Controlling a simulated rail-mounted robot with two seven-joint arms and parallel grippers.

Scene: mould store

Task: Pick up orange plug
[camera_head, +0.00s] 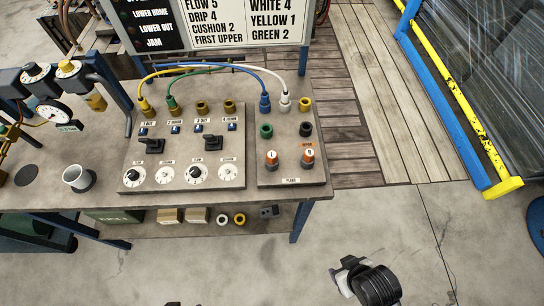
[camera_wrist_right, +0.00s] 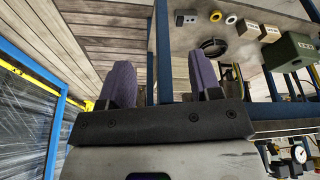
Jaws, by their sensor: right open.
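Two orange plugs stand upright on the right-hand panel (camera_head: 291,181) of the bench: a left one (camera_head: 271,160) and a right one (camera_head: 308,157). Each has a pale label on its front. My right gripper (camera_head: 345,268) is low at the right in the head view, over the floor in front of the bench and well apart from the plugs. In the right wrist view its two purple fingers (camera_wrist_right: 162,82) are spread, with nothing between them. Two small dark tips (camera_head: 186,304) at the bottom edge may be my left gripper; the rest is cut off.
Green and black sockets sit behind the orange plugs. Yellow, green, blue and white cables (camera_head: 215,68) arch over the panels. A switch panel (camera_head: 185,150) adjoins on the left, with a white cup (camera_head: 77,178) beyond. The bench shelf (camera_head: 185,230) holds boxes and rings.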

